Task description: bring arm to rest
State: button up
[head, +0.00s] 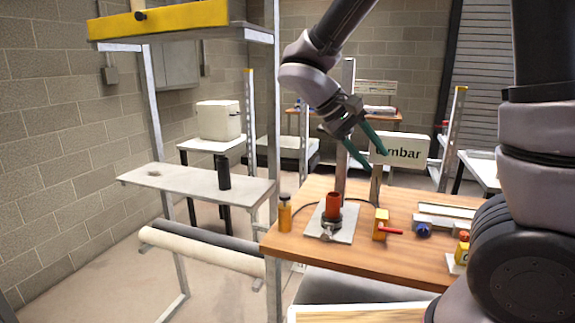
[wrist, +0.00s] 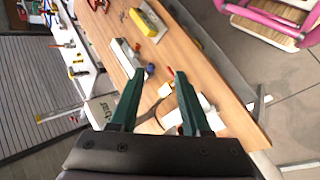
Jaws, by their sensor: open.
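My gripper (head: 366,150) is open and empty in the head view, held in the air above the back of the wooden bench (head: 285,245). Its two green fingers point down and to the right, apart from each other. In the wrist view the green fingers (wrist: 155,100) stand apart with nothing held between them, and the bench (wrist: 200,62) lies below them. My arm comes down into the head view from the top, above the bench.
On the bench stand an orange bottle (head: 285,213), a red cylinder on a plate (head: 333,206), a yellow block with a red handle (head: 381,225) and a blue knob (head: 423,230). A sign (head: 400,149) stands behind.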

jog(key=s+d+r+m+t+y, duration=0.2)
jog(key=d+r+m+t+y, duration=0.1)
jog(key=r+y, duration=0.2)
jog(key=s+d+r+m+t+y, duration=0.3)
jog(key=d+r+m+y, duration=0.1)
jog(key=r+y, duration=0.1)
jog(key=shift+s+r+t, duration=0.3)
jog(key=shift+r, duration=0.25)
dwell(2.2)
